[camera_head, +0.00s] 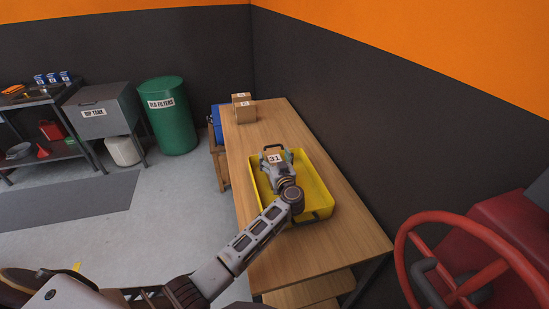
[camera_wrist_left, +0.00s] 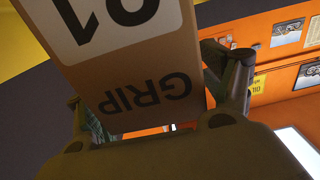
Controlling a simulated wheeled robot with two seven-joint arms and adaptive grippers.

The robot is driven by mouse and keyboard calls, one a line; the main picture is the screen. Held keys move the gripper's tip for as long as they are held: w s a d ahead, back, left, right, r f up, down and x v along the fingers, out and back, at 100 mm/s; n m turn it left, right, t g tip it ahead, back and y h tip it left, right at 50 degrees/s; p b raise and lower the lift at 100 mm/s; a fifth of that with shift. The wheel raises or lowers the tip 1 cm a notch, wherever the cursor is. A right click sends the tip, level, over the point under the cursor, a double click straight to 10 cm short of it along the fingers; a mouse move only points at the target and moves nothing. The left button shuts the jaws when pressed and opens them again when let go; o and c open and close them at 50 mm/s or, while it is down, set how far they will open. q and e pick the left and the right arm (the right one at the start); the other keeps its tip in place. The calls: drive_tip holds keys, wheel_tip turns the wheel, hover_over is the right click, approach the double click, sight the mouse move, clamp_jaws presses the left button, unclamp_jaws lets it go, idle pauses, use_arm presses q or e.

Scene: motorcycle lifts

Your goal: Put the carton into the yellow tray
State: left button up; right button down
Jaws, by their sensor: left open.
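The carton (camera_head: 275,159) is brown with a white number label and shows within the yellow tray's outline. In the left wrist view the carton (camera_wrist_left: 145,70) fills the space between the fingers, with the word GRIP on its face. The yellow tray (camera_head: 317,188) lies on the wooden table. My left gripper (camera_head: 274,153) is over the tray, open, with its fingers around the carton. I cannot tell whether the carton rests on the tray floor; the gripper and arm hide part of it. My right gripper is not in view.
Brown boxes (camera_head: 244,113) stand at the table's far end. The wooden table (camera_head: 355,232) is bare in front of the tray. A red handwheel (camera_head: 408,248) is at the right. A green drum (camera_head: 168,120) and a grey dip tank (camera_head: 105,118) stand at the left.

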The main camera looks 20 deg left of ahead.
use_arm(q)
drive_tip(key=shift+r, duration=0.1)
drive_tip(key=shift+r, duration=0.4)
drive_tip(key=shift+s+d+b, duration=0.1)
drive_tip(key=shift+b, duration=0.2)
drive_tip(key=v, duration=0.7)
drive_tip(key=shift+r, duration=0.15)
